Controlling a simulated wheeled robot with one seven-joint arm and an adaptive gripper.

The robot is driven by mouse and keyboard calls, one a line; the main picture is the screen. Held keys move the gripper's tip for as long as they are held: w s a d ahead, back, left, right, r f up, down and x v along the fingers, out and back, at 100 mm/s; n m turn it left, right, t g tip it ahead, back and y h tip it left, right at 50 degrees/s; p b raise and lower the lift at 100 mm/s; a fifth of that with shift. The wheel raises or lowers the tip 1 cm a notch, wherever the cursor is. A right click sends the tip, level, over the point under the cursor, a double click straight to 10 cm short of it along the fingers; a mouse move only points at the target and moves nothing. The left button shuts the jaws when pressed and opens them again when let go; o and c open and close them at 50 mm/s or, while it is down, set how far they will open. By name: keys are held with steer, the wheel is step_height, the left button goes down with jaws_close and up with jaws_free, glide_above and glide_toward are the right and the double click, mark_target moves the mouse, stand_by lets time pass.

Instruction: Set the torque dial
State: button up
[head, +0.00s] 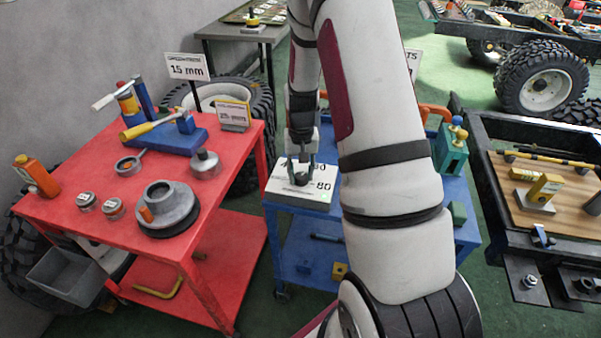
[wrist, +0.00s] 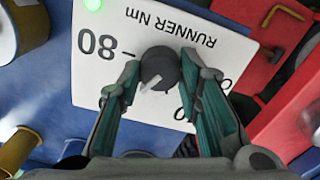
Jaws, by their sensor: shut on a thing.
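The torque dial (wrist: 157,61) is a dark round knob with a white pointer mark, set on a white plate (wrist: 215,62) lettered "RUNNER Nm". The pointer is aimed toward the lower left in the wrist view. An "80" with a dash is printed left of the knob; another marking below is partly hidden by my fingers. My gripper (wrist: 161,70) is shut on the knob, one green-padded finger on each side. In the head view, my gripper (head: 301,172) is over the plate (head: 286,194) on the blue cart, and the knob is hard to make out.
A green light (wrist: 93,4) shows at the plate's edge. A red cart (head: 95,215) with tools and jars stands to the left. A teal vise-like object (head: 453,152) stands on the blue cart (head: 325,228), right of my arm. A dark workbench (head: 500,235) is at the right.

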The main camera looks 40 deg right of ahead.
mark_target(301, 175)
steer(key=shift+m, duration=0.3)
steer(key=o, duration=1.2)
step_height(301, 175, up, 12)
steer(key=shift+f, duration=0.1)
stand_by(0.4)
